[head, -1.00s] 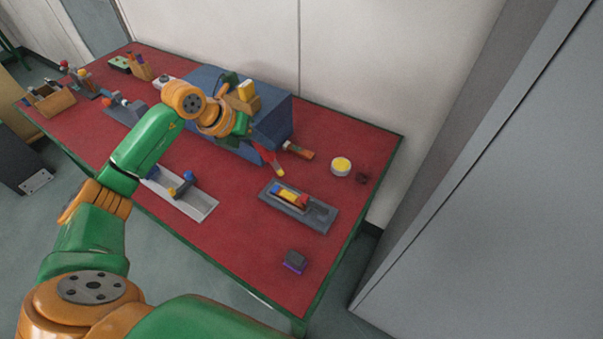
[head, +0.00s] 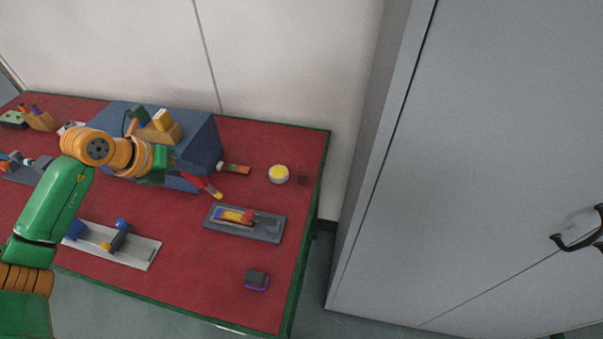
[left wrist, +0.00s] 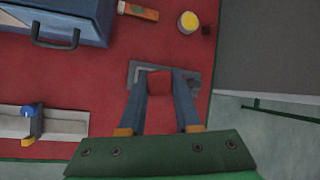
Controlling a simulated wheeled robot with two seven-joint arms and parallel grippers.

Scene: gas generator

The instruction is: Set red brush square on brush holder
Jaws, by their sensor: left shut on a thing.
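In the left wrist view the brush is a red block (left wrist: 160,82) between the two fingertips. In the left wrist view the tray (left wrist: 194,78) lies behind the fingertips, partly hidden. My right gripper is not in view.
A blue box (head: 200,140) stands behind my gripper, with an orange-handled tool (head: 235,168) beside it. A yellow-topped tin (head: 278,174) and a dark red item (head: 302,175) lie at the right. A dark-and-purple block (head: 256,280) sits near the front edge. A metal plate (head: 145,250) lies front left.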

